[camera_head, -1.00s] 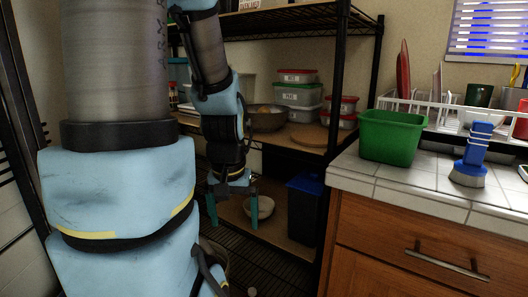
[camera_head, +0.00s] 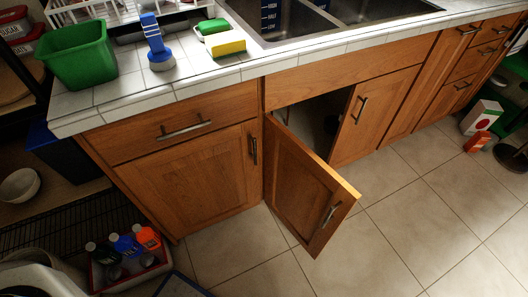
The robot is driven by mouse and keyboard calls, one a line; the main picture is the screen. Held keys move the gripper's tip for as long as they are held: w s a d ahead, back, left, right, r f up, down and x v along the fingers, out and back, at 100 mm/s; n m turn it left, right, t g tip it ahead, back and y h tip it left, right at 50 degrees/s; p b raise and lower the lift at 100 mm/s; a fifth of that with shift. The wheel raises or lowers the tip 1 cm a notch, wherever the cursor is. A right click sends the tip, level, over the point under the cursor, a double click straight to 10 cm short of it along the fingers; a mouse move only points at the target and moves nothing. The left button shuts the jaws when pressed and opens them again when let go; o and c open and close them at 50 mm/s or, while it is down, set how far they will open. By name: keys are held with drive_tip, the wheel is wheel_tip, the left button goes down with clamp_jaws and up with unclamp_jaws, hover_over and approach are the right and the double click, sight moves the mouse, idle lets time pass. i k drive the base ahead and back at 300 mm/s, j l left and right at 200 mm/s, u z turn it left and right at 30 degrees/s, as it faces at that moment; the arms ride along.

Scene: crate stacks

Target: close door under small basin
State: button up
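A wooden cabinet door (camera_head: 300,175) under the sink stands open, swung out over the floor. It is hinged on its left side, and its bar handle (camera_head: 332,214) is near the free right edge. The dark cabinet opening (camera_head: 312,118) shows behind it. Above are two sink basins, a left one (camera_head: 283,28) and a right one (camera_head: 375,10), both cut by the top edge, so I cannot tell which is smaller. The neighbouring door (camera_head: 385,112) on the right looks shut. My gripper is not in view now.
The tiled floor (camera_head: 410,225) before the cabinets is mostly clear. A crate of bottles (camera_head: 135,278) stands at the lower left. Boxes (camera_head: 482,117) lie at the far right. A green tub (camera_head: 78,58), a brush (camera_head: 155,45) and a yellow sponge (camera_head: 227,44) sit on the counter.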

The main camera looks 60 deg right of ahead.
sight(309, 197)
drive_tip(key=j+z, duration=0.1)
drive_tip(key=z, duration=0.3)
drive_tip(key=j+z, duration=0.1)
drive_tip(key=z, duration=0.3)
drive_tip(key=k+z, duration=0.1)
drive_tip(key=z, duration=0.3)
drive_tip(key=i, duration=0.45)
